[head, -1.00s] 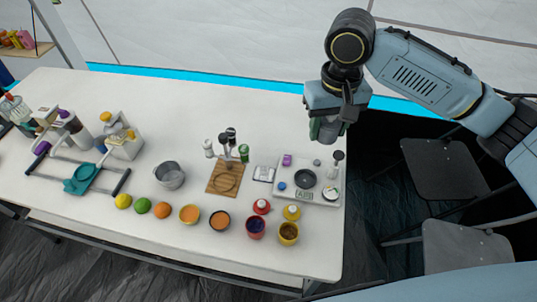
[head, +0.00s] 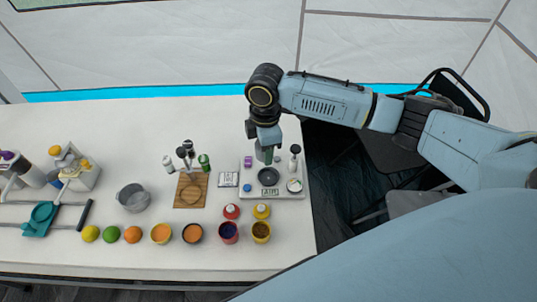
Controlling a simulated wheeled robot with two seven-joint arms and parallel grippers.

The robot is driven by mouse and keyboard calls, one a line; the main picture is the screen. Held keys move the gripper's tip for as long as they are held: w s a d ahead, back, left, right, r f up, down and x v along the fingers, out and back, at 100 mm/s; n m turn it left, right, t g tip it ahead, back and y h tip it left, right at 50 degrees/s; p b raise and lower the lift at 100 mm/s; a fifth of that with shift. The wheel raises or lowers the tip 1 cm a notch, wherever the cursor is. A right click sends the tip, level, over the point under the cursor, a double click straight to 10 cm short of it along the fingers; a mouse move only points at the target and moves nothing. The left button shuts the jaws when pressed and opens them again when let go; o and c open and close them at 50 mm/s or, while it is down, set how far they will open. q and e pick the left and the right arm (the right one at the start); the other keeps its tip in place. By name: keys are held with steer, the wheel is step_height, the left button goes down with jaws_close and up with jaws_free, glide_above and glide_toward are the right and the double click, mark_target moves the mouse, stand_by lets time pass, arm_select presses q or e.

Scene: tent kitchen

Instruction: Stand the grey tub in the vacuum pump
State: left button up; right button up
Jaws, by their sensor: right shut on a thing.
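My right gripper (head: 265,143) comes in from the right and points down at the far side of the vacuum pump. It is shut on a small grey tub (head: 264,154), largely covered by the fingers. The vacuum pump looks like the flat white unit (head: 290,193) with a dark round dish (head: 268,177) in its middle, near the table's right end. The tub shows just behind the dish in the picture; I cannot tell its exact height or whether it touches anything. My left gripper is not in view.
Small items, including a purple block (head: 248,161) and a black-topped shaker (head: 295,155), crowd the unit. A wooden board (head: 191,190), a grey pot (head: 133,197) and a row of fruit and bowls lie left and in front. The table's back strip is mostly clear.

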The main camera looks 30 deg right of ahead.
steer(key=f+n+b, duration=0.2)
steer(key=f, duration=0.1)
steer(key=f+n+b, duration=0.2)
steer(key=f, duration=0.2)
steer(key=d+f+n+b, duration=0.1)
steer(key=f+n, duration=0.1)
steer(key=f, duration=0.1)
steer(key=shift+s+f+b, duration=0.15)
steer(key=shift+b, duration=0.25)
steer(key=shift+p, duration=0.3)
stand_by(0.5)
steer(key=shift+p, duration=0.6)
stand_by(0.4)
stand_by(0.5)
steer(key=shift+r+p, duration=0.8)
steer(key=shift+p, duration=0.25)
